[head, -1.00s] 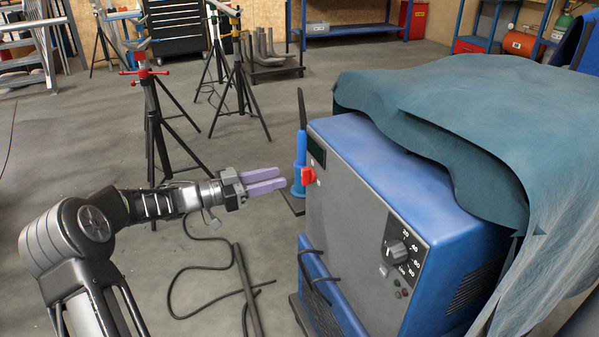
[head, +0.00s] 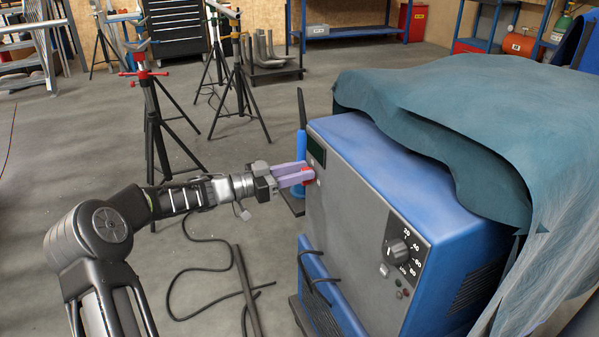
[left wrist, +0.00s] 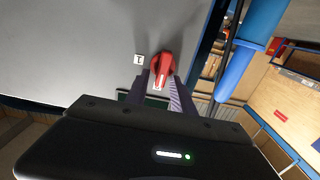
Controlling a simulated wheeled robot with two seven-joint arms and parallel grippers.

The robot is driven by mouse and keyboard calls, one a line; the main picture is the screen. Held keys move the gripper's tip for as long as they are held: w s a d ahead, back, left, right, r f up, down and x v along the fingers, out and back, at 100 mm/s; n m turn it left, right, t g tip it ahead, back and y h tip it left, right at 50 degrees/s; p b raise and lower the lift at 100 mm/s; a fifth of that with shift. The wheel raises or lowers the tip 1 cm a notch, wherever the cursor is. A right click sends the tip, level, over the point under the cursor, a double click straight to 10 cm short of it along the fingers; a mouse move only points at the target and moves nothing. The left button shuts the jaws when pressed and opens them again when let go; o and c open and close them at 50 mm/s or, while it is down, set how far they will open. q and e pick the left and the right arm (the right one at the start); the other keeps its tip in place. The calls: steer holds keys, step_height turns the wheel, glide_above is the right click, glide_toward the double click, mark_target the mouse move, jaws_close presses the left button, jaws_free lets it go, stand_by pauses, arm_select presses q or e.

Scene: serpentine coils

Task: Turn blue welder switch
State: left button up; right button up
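The blue welder (head: 375,240) stands at the right in the head view, with a grey front panel. Its small red switch (head: 308,176) is at the upper left of that panel, partly hidden by my fingers. The switch also shows in the left wrist view (left wrist: 162,67), beside a small white label marked "I". My left gripper (head: 296,175) has its purple fingers at the panel, one on either side of the switch. The fingers are apart; I cannot make out firm contact with the switch. My right gripper is not in view.
A teal cloth (head: 440,120) drapes over the welder's top and right side. A blue bottle-like object (head: 300,150) stands just behind the switch. A dial (head: 398,250) is lower right on the panel. Cables lie on the floor, with tripod stands (head: 152,120) behind.

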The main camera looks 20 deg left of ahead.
arm_select(q)
jaws_close()
